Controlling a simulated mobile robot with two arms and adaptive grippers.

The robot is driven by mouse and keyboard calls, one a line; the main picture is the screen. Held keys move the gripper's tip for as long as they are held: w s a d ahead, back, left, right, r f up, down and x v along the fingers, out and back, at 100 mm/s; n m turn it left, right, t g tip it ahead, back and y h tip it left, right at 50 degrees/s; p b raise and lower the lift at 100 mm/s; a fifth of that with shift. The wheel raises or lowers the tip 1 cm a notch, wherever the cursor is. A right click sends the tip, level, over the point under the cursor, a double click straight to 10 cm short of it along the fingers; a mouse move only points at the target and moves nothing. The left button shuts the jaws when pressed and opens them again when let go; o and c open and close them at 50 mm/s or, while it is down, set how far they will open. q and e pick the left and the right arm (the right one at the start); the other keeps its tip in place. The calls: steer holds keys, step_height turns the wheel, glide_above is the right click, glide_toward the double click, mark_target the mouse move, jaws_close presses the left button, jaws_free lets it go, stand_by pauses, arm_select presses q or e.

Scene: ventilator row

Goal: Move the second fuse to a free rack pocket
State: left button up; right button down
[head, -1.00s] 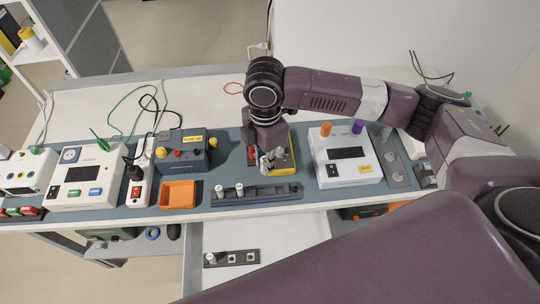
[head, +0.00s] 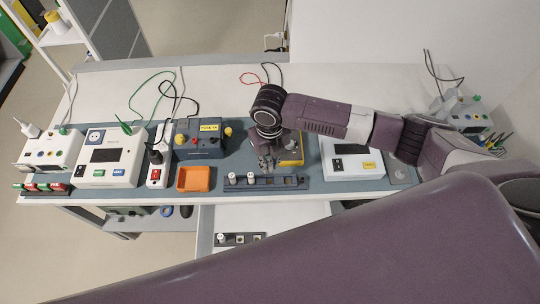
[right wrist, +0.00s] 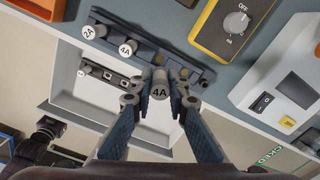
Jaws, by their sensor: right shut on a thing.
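My right gripper (head: 266,165) is shut on a white-capped fuse marked 4A (right wrist: 160,88). In the right wrist view its fingers (right wrist: 160,101) close on either side of the fuse. The dark fuse rack (head: 290,182) lies along the bench's front edge. Two other fuses stand at its left end, one marked 2A (right wrist: 89,33) and one marked 4A (right wrist: 127,47). The held fuse is over the rack's right half as the wrist view shows it; its lower end is hidden, so I cannot tell whether it touches a pocket. My left gripper is not in view.
A yellow meter (head: 294,147) stands behind the rack, a white device (head: 350,161) to its right. An orange tray (head: 195,179) is to its left. Below, a drawer (head: 285,215) holds a small rack (head: 249,238) with one white fuse (head: 221,238).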

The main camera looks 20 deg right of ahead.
mark_target(270, 162)
steer(key=shift+f+n, duration=0.15)
steer(key=shift+n, duration=0.35)
steer(key=shift+f, duration=0.15)
step_height(270, 162, down, 6)
steer(key=b, duration=0.6)
steer(key=shift+f, duration=0.1)
steer(key=shift+s+f+b, duration=0.1)
steer(key=shift+f+b, duration=0.55)
steer(key=shift+f, duration=0.15)
stand_by(0.6)
steer(key=c, duration=1.8)
jaws_free()
steer(key=shift+r, duration=0.1)
step_height(270, 162, up, 12)
steer(key=shift+f, duration=0.1)
